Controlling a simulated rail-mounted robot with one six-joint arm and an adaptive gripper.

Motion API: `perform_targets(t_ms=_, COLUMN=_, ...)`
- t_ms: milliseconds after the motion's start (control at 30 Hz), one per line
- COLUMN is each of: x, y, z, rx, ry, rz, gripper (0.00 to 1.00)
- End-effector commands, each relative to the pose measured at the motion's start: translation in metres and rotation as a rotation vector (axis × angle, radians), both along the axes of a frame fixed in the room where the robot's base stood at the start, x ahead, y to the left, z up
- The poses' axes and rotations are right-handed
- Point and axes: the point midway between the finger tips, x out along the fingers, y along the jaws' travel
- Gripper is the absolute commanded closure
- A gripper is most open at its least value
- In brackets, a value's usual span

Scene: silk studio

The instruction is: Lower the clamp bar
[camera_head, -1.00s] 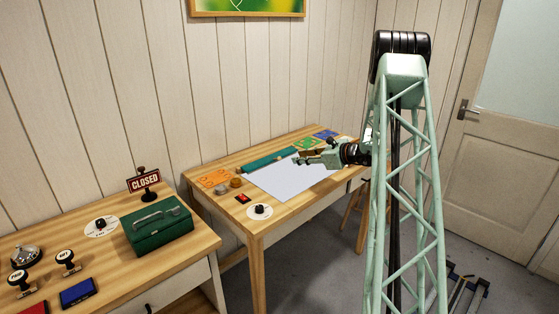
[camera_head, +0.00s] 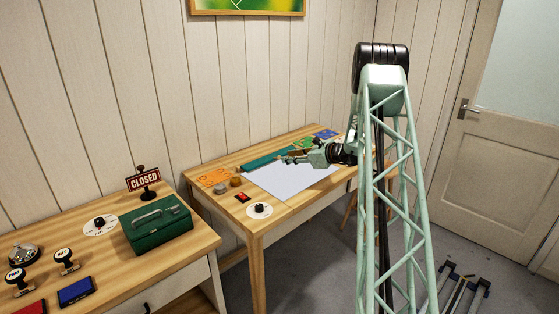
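A long teal bar (camera_head: 262,163), which looks like the clamp bar, lies along the back edge of a pale sheet or board (camera_head: 290,180) on the far wooden table. My gripper (camera_head: 288,158) is over the back of the table, close to the bar's right end and partly hiding it. The fingers point left. They are too small here to tell whether they are open or shut, or whether they touch the bar. The bar's height above the sheet is also unclear.
Orange pieces (camera_head: 214,177) and small round pots lie left of the bar. A white disc with a black knob (camera_head: 259,210) is at the table's front. Green and blue items (camera_head: 325,134) lie at the back right. A green cash box (camera_head: 158,224) stands on the nearer desk.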

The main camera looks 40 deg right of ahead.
Motion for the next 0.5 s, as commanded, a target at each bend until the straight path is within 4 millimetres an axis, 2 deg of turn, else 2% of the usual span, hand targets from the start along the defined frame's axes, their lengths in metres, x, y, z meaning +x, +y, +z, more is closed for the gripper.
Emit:
perform_targets(t_ms=200, x=0.027, y=0.006, z=-0.012, rx=0.001, ry=0.001, rz=0.002, gripper=0.74)
perform_targets(t_ms=500, x=0.055, y=0.011, z=-0.024, rx=0.001, ry=0.0, rz=0.001, gripper=0.74)
